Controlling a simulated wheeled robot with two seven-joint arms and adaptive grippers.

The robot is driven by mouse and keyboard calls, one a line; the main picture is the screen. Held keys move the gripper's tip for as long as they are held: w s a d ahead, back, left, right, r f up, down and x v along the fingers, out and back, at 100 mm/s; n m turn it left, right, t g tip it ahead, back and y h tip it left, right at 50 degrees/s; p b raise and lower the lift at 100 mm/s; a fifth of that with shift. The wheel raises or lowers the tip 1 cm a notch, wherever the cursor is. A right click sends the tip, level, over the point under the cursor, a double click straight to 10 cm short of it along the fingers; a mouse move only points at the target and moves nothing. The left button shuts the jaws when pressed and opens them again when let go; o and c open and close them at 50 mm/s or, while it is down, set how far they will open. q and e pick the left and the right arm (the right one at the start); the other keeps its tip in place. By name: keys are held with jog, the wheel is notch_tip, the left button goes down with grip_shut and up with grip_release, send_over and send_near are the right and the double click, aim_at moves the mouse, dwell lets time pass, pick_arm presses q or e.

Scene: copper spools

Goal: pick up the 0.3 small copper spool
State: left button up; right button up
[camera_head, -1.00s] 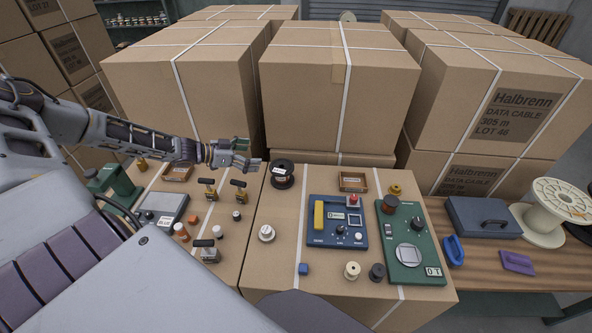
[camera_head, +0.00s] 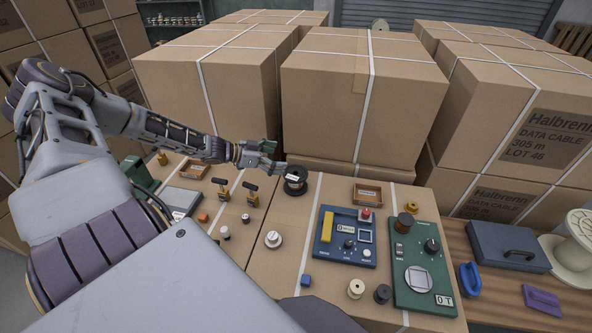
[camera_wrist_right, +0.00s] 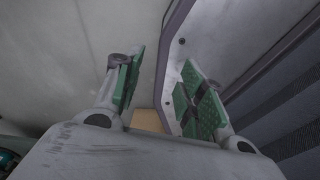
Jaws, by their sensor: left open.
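A dark-flanged spool with a pale label (camera_head: 296,184) stands near the back of the carton top; its label is too small to read. I cannot tell which spool is marked 0.3. My left gripper (camera_head: 276,163) is open, just left of and behind the dark-flanged spool, its fingertips close to the spool's upper edge; contact cannot be told. My right gripper (camera_wrist_right: 165,62) shows in the right wrist view with its green pads apart and nothing between them, beside grey surfaces.
A blue instrument (camera_head: 345,236), a green panel (camera_head: 421,268), a wooden tray (camera_head: 368,194), a cream spool (camera_head: 356,288) and a black spool (camera_head: 382,293) stand on the carton. Tall cartons (camera_head: 362,100) wall off the back.

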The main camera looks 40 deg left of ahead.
aim_at(292, 174)
pick_arm(q)
notch_tip(292, 174, down, 8)
jog(key=shift+r+b, duration=0.1)
jog(key=shift+b, duration=0.9)
jog(key=shift+w+d+b, duration=0.25)
jog(key=shift+w+b, duration=0.15)
jog(key=shift+w, duration=0.05)
jog(key=shift+w+d+f+b, duration=0.25)
jog(key=shift+w+f+b, duration=0.05)
jog(key=shift+w, duration=0.3)
pick_arm(e)
jog(key=shift+h, duration=0.3)
jog(key=d+f, duration=0.1)
jog(key=w+d+f, duration=0.1)
jog(key=d+f, duration=0.1)
jog(key=shift+w+d+f, duration=0.15)
jog(key=shift+w+d, duration=0.15)
jog(key=shift+w, duration=0.05)
